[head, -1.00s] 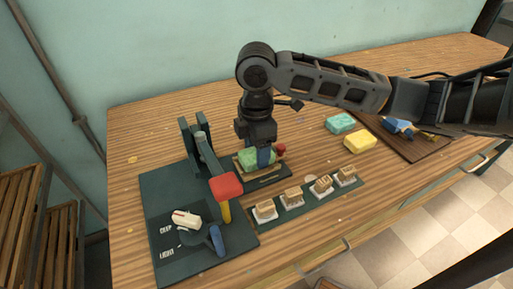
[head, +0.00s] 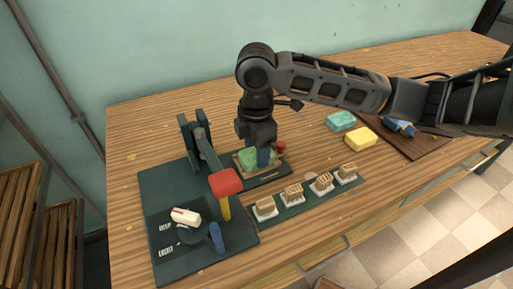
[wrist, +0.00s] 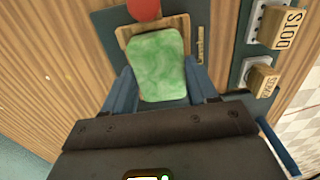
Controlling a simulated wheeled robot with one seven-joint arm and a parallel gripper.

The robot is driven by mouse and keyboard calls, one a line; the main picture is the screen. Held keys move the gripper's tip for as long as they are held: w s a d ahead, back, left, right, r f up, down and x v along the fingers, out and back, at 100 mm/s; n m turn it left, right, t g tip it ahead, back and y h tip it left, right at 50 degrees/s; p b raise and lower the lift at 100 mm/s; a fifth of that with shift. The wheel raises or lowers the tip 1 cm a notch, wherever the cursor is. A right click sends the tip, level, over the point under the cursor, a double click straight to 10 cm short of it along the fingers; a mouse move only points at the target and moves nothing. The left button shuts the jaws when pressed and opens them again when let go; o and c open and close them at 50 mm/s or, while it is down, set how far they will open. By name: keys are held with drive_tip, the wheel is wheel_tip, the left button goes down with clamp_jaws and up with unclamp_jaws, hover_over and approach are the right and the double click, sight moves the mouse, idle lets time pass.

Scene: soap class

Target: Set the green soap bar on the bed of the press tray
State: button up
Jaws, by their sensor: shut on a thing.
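The green soap bar (head: 251,158) is marbled and sits between the blue fingers of my gripper (head: 260,158) in the head view. In the wrist view the green soap bar (wrist: 157,65) lies flat between both fingers, and my gripper (wrist: 160,85) is shut on it. The press tray (head: 268,180) is a dark plate with a shallow wooden bed (wrist: 124,36) and a red knob (head: 281,146). The soap is over the bed, with the wooden rim showing around its far end. I cannot tell for sure whether its underside touches the bed.
A dark press with a red-ended lever (head: 225,183) stands just left of the tray. A strip of wooden stamps (head: 293,193) lies in front. Teal (head: 340,121) and yellow (head: 360,137) bars lie to the right. The table's left back is clear.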

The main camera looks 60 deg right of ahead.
drive_tip(key=o, duration=1.4)
drive_tip(key=shift+r, duration=0.1)
drive_tip(key=shift+r+p, duration=2.45)
drive_tip(key=shift+r, duration=0.5)
drive_tip(key=shift+s, duration=0.1)
